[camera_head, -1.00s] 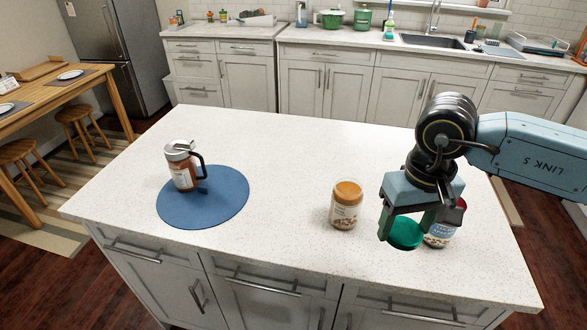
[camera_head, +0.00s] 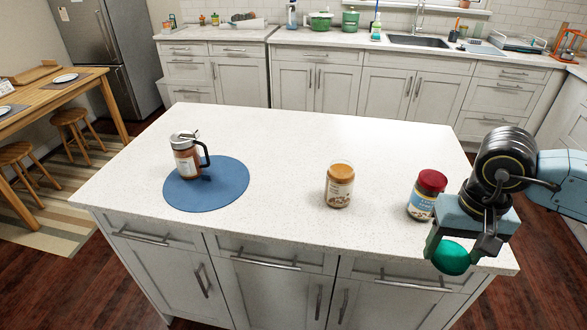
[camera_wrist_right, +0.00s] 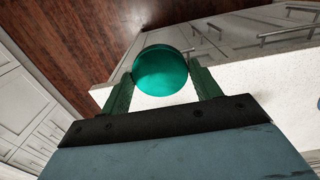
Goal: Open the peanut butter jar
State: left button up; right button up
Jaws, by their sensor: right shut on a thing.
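The peanut butter jar (camera_head: 340,187) stands upright on the white island counter, right of its middle. Its top shows bare tan-orange, with no lid on it. My right gripper (camera_head: 452,254) is shut on a green round lid (camera_head: 453,258), at the counter's front right edge and apart from the jar. In the right wrist view the lid (camera_wrist_right: 161,71) sits between the two fingers (camera_wrist_right: 160,84). My left gripper is not in view.
A jar with a red lid (camera_head: 426,196) stands near the right gripper. A syrup-like dispenser with a black handle (camera_head: 187,158) stands on a round blue mat (camera_head: 225,192) at the left. The counter (camera_head: 285,150) between mat and jars is clear.

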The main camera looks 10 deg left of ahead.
aim_at(340, 174)
jog(key=k, duration=1)
jog(key=u, duration=0.85)
jog(key=i, duration=0.75)
jog(key=u, duration=0.55)
jog(key=i, duration=1.05)
jog(key=z, duration=1)
jog(key=i, duration=0.45)
jog(key=z, duration=0.45)
